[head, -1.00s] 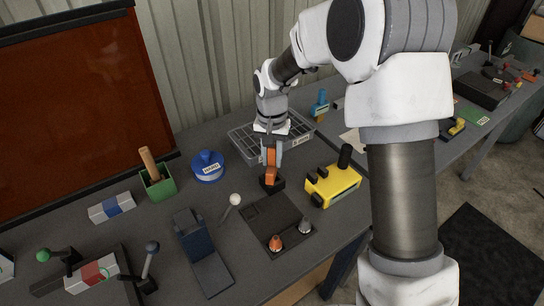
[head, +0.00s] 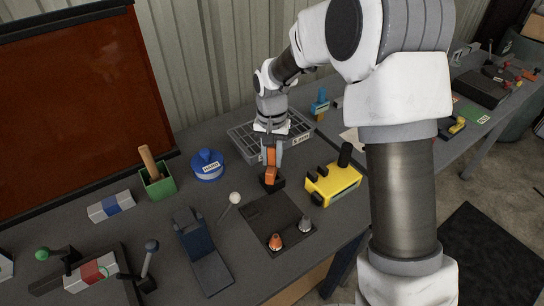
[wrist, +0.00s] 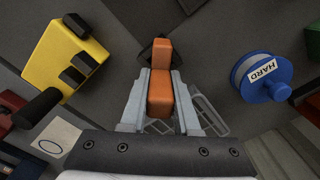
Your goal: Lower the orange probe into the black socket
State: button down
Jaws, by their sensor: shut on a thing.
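My gripper (head: 273,153) points down over the bench, and its two fingers are shut on the orange probe (head: 271,174). In the wrist view the probe (wrist: 160,92) lies between the fingers and extends past their tips. The black socket (head: 278,184) is a small dark block on the bench at the probe's lower end. In the wrist view part of the socket (wrist: 146,52) shows around the probe's far end. The probe hides the socket's opening, so I cannot tell whether its tip is inside or just above.
A yellow block with black knobs (head: 334,186) stands close on the right. A blue round container marked HARD (head: 208,168) is on the left. A wire tray (head: 243,143) lies behind. A dark panel with two cones (head: 262,208) lies in front.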

jog(key=shift+f, duration=0.4)
jog(key=shift+c, duration=0.4)
grip_release()
jog(key=shift+r, duration=0.15)
jog(key=shift+r+p, duration=2.9)
jog(key=shift+r, duration=1.5)
